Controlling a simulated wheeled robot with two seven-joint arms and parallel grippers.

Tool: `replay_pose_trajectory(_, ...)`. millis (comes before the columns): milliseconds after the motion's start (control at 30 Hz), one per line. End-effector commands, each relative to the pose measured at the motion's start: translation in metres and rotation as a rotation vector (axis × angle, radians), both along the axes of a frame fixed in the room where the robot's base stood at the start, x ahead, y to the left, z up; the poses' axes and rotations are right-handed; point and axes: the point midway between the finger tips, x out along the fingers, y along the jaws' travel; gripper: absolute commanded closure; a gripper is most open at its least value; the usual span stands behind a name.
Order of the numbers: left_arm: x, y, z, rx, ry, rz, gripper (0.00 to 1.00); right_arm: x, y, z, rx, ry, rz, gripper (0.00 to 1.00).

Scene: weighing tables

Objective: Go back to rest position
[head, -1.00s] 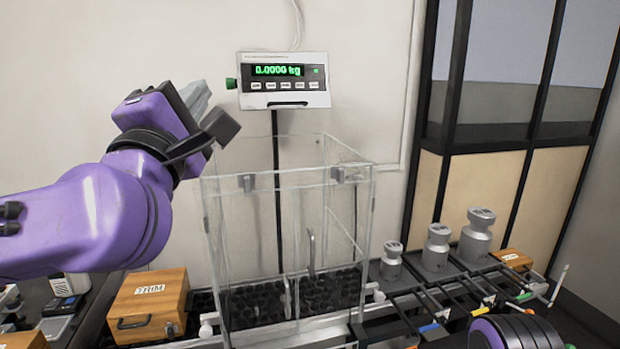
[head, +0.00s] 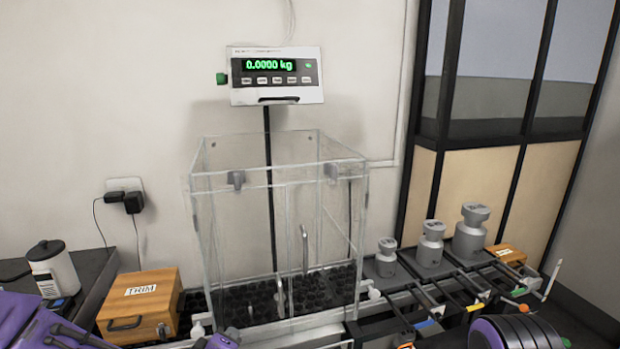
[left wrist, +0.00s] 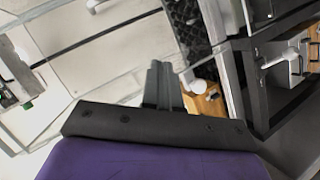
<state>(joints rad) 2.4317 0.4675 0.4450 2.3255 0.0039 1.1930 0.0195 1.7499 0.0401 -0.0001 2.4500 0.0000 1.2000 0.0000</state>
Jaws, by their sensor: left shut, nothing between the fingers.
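My left gripper (left wrist: 160,78) shows in the left wrist view, its grey fingers together with nothing between them. In the head view, purple parts of my left arm (head: 28,322) show low at the left edge. My right gripper is out of view; only a purple and black part of my right arm (head: 510,332) shows at the bottom right.
A clear glass draft box (head: 222,235) stands at the centre, below a scale display (head: 277,79) reading 0.0000 kg. A wooden TRIM box (head: 150,302) is left of it. Grey weights (head: 430,246) stand on the right. A white jar (head: 55,272) sits far left.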

Motion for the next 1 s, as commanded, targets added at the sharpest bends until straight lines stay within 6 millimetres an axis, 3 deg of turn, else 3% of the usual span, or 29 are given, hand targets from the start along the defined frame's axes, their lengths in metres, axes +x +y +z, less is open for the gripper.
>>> replay_pose_trajectory(33, -0.016, 0.01, -0.038, 0.056, 0.074, -0.008, 1.0, 0.0, 0.0, -0.002, 0.0, 0.0, 0.0, 0.57)
replay_pose_trajectory(200, -0.085, 0.049, -0.142, 0.237, 0.317, -0.04, 1.0, 0.0, 0.0, -0.004, 0.0, 0.0, 0.0, 0.57)
replay_pose_trajectory(267, -0.115, 0.066, -0.173, 0.3, 0.404, -0.057, 1.0, 0.0, 0.0, -0.006, 0.0, 0.0, 0.0, 0.57)
replay_pose_trajectory(400, -0.193, 0.108, -0.232, 0.449, 0.611, -0.103, 1.0, 0.0, 0.0, -0.008, 0.0, 0.0, 0.0, 0.57)
replay_pose_trajectory(500, -0.246, 0.135, -0.258, 0.54, 0.74, -0.141, 1.0, 0.0, 0.0, -0.01, 0.0, 0.0, 0.0, 0.57)
replay_pose_trajectory(633, -0.293, 0.151, -0.278, 0.606, 0.851, -0.19, 1.0, 0.0, 0.0, -0.012, 0.0, 0.0, 0.0, 0.57)
replay_pose_trajectory(767, -0.31, 0.138, -0.285, 0.607, 0.889, -0.21, 1.0, 0.0, 0.0, -0.012, 0.0, 0.0, 0.0, 0.57)
replay_pose_trajectory(1000, -0.31, 0.138, -0.285, 0.605, 0.889, -0.209, 1.0, 0.0, 0.0, -0.012, 0.0, 0.0, 0.0, 0.57)
